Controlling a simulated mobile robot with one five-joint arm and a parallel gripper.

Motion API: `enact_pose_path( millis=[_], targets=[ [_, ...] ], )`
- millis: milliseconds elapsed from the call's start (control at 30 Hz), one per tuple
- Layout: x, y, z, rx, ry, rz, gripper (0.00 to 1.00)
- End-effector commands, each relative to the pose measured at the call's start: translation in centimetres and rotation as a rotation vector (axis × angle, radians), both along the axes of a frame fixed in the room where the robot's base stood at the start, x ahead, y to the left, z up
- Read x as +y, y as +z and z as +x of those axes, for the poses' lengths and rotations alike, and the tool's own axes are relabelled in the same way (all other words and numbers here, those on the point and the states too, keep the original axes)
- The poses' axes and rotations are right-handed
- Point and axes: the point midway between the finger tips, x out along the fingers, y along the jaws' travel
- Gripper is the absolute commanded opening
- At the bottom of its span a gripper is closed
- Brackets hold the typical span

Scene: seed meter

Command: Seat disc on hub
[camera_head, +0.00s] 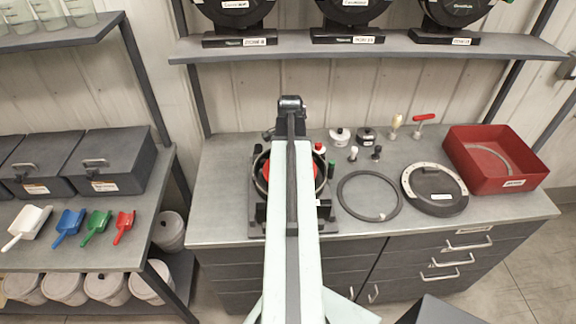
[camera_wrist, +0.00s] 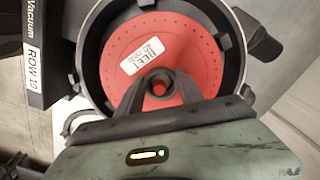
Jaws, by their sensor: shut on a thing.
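The red disc (camera_wrist: 185,50) has small holes around its rim and a white label (camera_wrist: 142,55). It lies within the round black meter housing (camera_wrist: 237,70) in the wrist view; I cannot tell whether it is fully down. My gripper (camera_wrist: 158,84) is shut at the disc's centre, with red showing between the dark fingers. The hub is hidden behind the disc and fingers. In the head view my arm covers the middle of the housing (camera_head: 257,185), and red disc edges (camera_head: 318,171) show beside it. My fingertips are hidden there.
Right of the housing on the bench lie a dark ring (camera_head: 342,196), a round cover (camera_head: 435,203) and a red bin (camera_head: 520,166). Small knobs, a brush (camera_head: 395,124) and a red-handled tool (camera_head: 423,118) stand behind. A shelf (camera_head: 390,48) with meters hangs above. The bench's front right is clear.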

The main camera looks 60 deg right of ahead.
Motion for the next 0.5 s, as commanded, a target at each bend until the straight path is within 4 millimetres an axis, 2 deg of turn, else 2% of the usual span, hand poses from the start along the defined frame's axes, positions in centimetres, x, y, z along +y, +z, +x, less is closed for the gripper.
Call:
enact_pose_path(
  millis=[500],
  targets=[
    [0.02,-0.96,0.03,0.000,0.000,0.000,0.04]
  ],
)
